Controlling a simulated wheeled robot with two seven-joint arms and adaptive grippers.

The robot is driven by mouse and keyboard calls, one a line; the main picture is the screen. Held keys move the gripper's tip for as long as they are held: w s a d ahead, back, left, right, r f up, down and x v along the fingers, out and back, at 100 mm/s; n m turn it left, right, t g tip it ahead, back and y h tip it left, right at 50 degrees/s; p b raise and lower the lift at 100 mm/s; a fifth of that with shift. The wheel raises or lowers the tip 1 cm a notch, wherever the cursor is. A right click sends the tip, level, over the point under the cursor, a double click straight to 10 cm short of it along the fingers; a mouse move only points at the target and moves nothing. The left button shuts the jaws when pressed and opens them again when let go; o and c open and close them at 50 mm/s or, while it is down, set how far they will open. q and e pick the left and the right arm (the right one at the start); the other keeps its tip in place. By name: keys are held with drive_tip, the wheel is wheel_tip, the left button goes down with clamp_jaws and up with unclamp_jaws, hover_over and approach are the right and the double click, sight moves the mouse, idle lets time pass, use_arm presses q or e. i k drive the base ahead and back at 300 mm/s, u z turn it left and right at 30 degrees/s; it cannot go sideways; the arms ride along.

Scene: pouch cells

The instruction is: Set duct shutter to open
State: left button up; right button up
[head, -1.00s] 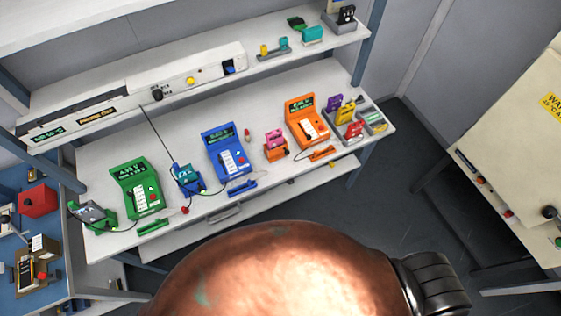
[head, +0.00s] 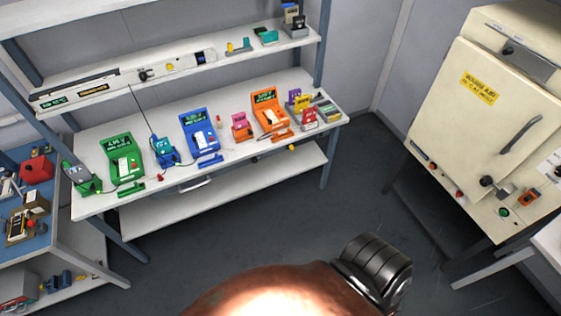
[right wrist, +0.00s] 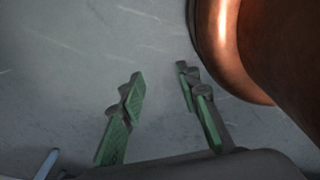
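No part in view is clearly labelled as the duct shutter. A grey plate with a small dark knob (head: 508,49) sits on top of the cream cabinet (head: 440,110) at the right of the head view; I cannot tell if it is the shutter, or its setting. My right gripper (right wrist: 159,80) shows in the right wrist view, its two green-padded fingers apart with nothing between them, above the grey floor. It is far from the cabinet's knobs as far as I can see. My left gripper is not in view.
A white bench (head: 90,205) holds green, blue and orange testers; a shelf above carries a long white control panel (head: 110,88). A blue-topped table (head: 65,215) stands at left, a pale table edge (head: 545,245) at lower right. The floor between is clear.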

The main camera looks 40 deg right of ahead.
sight(292, 146)
drive_tip(key=z, duration=0.7)
drive_tip(key=i, duration=0.5)
drive_tip(key=z, duration=0.95)
drive_tip(key=i, duration=0.65)
drive_tip(key=z, duration=0.2)
